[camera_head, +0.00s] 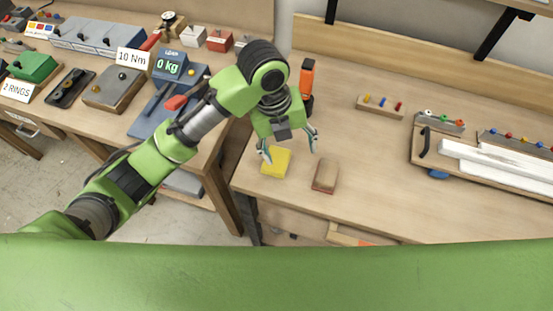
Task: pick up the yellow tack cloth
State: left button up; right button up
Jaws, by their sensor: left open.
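The yellow tack cloth (276,161) lies flat on the right-hand wooden bench near its front left corner, a bright yellow square pad. My left gripper (288,148) hangs over the bench at the cloth, with its fingers spread apart and nothing between them. One finger overlaps the cloth's upper left edge in the picture, and the other is to the right of the cloth, above the bench. I cannot tell whether a finger touches the cloth. My right gripper is not in view.
A brown block (325,174) lies just right of the cloth. An orange and black tool (307,85) stands behind the gripper. A small peg board (380,105) and a tray with white strips (495,160) are farther right. The left bench holds a scale (171,66).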

pick_arm(q)
jog(key=w+a+r+m+y, duration=0.2)
jog(key=w+r+m, duration=0.1)
jog(key=r+m, duration=0.15)
jog(key=m+p, duration=0.1)
jog(key=p, duration=0.1)
send_over(276, 159)
notch_tip(276, 159, down, 8)
jog(key=shift+w+d+f, duration=0.1)
jog(key=shift+w+f, duration=0.05)
jog(key=shift+f, duration=0.65)
notch_tip(276, 159, down, 4)
jog(key=shift+r+p, duration=0.25)
jog(key=shift+p, duration=0.6)
jog(key=shift+f, duration=0.4)
jog(key=c, duration=1.1)
